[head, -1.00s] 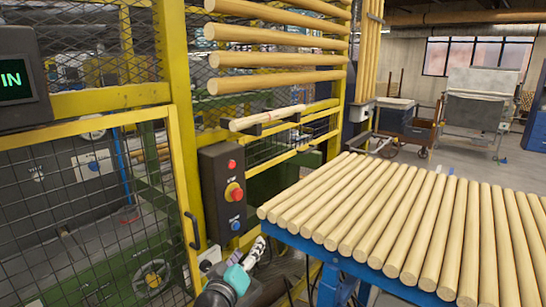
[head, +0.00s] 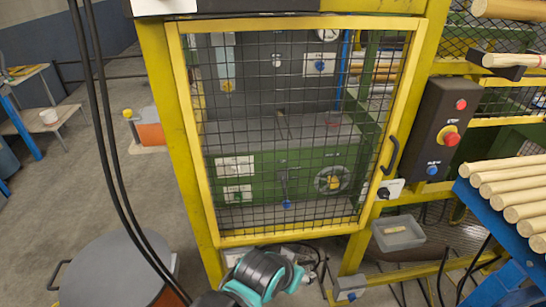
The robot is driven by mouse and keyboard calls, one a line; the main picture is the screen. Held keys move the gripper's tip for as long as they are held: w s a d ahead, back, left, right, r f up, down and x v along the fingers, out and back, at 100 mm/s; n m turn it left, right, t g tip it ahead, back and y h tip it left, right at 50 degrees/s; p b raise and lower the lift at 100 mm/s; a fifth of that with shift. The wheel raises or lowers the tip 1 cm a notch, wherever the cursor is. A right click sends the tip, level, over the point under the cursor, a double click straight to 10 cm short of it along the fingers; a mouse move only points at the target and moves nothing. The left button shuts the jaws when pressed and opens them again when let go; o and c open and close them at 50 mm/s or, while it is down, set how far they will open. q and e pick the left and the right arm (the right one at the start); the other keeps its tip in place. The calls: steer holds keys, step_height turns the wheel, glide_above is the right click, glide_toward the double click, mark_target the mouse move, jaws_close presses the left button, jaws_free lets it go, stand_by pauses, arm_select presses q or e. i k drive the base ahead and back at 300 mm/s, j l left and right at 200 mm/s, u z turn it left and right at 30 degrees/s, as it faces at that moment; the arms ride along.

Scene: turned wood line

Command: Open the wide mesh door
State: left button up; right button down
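The wide mesh door (head: 208,190) fills the middle of the head view. It has a yellow frame with black wire mesh and appears shut, flush between yellow posts. Its black handle (head: 390,155) is on the right stile. Nothing touches the handle. A black and teal part of one of my arms shows at the bottom centre, low in front of the door's lower edge. I cannot tell which arm it is. No gripper fingers can be made out in this view.
A dark button box (head: 443,125) is on the post right of the handle. A blue table (head: 497,215) with wooden rods stands at the right. A grey tray (head: 398,234) sits low at right. A round grey-topped container (head: 105,268) and hanging black cables (head: 112,165) are at left.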

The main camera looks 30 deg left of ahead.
mark_target(173, 28)
steer(key=j+u, duration=0.15)
steer(key=u, duration=0.7)
